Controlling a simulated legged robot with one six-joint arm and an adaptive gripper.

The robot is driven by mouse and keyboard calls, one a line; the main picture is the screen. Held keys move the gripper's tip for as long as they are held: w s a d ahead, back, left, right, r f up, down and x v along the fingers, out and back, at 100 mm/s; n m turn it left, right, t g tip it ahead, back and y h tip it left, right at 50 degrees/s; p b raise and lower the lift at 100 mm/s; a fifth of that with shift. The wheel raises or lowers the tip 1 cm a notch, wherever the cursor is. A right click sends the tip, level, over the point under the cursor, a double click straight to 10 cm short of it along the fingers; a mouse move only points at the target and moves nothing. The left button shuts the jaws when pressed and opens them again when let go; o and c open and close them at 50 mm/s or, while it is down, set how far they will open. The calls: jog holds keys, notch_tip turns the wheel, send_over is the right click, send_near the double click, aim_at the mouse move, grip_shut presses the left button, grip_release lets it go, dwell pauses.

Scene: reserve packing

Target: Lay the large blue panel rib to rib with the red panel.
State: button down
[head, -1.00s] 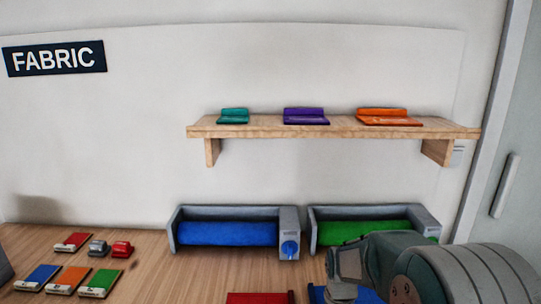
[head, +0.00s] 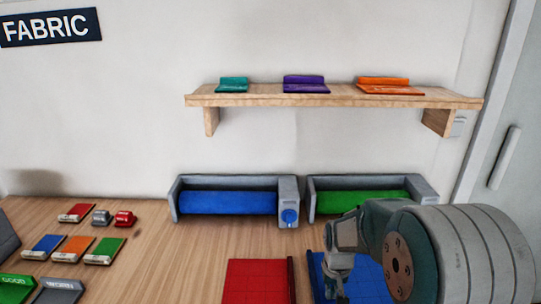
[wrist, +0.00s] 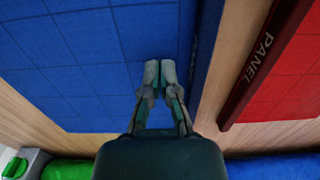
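The large blue panel (head: 368,280) lies flat on the wooden table, partly hidden by my arm. In the wrist view the blue panel (wrist: 85,45) shows a grid, with a raised rib (wrist: 205,60) along its right edge. The red panel (head: 255,282) lies to its left in the head view, its dark red rib facing the blue one. In the wrist view that rib (wrist: 262,62) reads "PANEL". A strip of bare table separates the panels. My gripper (wrist: 160,72) has its fingertips together over the blue panel, beside its rib. Contact with the panel cannot be told.
A blue roll (head: 228,202) and a green roll (head: 362,196) in grey holders stand behind the panels. Small swatches, including an orange one (head: 73,250), and green and grey trays (head: 60,290) are at left. A shelf (head: 255,100) holds three folded pieces.

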aim_at(307, 300)
jog(key=shift+f, duration=0.35)
jog(key=shift+r, duration=0.15)
jog(key=shift+a, duration=3)
jog(key=shift+d+r, duration=0.2)
jog(key=shift+r, duration=0.95)
jog(key=shift+d+r, duration=0.2)
jog(key=shift+r, duration=1)
jog(key=shift+d+r, duration=0.2)
jog(key=shift+r, duration=0.95)
